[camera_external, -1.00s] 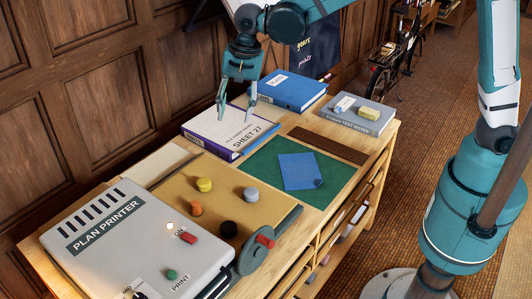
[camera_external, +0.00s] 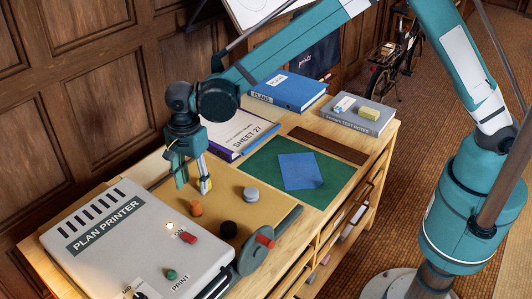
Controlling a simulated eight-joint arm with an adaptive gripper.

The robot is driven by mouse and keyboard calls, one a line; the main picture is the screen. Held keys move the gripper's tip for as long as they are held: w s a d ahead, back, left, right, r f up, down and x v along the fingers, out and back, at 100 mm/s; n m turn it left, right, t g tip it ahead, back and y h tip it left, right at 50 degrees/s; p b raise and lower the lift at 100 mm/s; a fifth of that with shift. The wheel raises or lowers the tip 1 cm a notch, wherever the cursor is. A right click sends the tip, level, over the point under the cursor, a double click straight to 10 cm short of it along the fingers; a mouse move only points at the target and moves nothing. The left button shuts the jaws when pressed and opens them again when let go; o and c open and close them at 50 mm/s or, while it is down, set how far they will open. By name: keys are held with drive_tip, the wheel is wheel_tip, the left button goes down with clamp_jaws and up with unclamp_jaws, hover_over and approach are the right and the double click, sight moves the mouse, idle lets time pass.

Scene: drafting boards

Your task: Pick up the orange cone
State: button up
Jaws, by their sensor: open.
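The small orange cone (camera_external: 196,208) stands on the tan board (camera_external: 270,210), close to the edge of the plan printer. My gripper (camera_external: 194,187) is open and empty, pointing down above the board just behind the cone. Its right finger is in front of the yellow piece (camera_external: 207,183) and hides part of it. The cone is below the fingertips and not between them. Whether a finger touches the yellow piece, I cannot tell.
A black piece (camera_external: 228,229) and a grey piece (camera_external: 251,194) stand near the cone. The grey plan printer (camera_external: 130,245) is at the left front. A wheel with a red handle (camera_external: 257,254) is at the board's front. Binders (camera_external: 290,92) lie at the back, beside a green mat (camera_external: 258,174).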

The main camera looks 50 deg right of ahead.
sight(195, 203)
drive_tip(key=shift+s+a+f, duration=0.15)
drive_tip(key=shift+a+f, duration=0.55)
drive_tip(key=shift+f, duration=0.1)
drive_tip(key=shift+f, duration=1.25)
drive_tip(key=shift+f, duration=0.1)
drive_tip(key=shift+s+d+f+b, duration=0.1)
drive_tip(key=shift+f+b, duration=0.05)
drive_tip(key=shift+f, duration=1.15)
drive_tip(key=shift+d+f+b, duration=0.1)
drive_tip(key=shift+f+b, duration=0.05)
drive_tip(key=shift+f, duration=1.1)
drive_tip(key=c, duration=0.9)
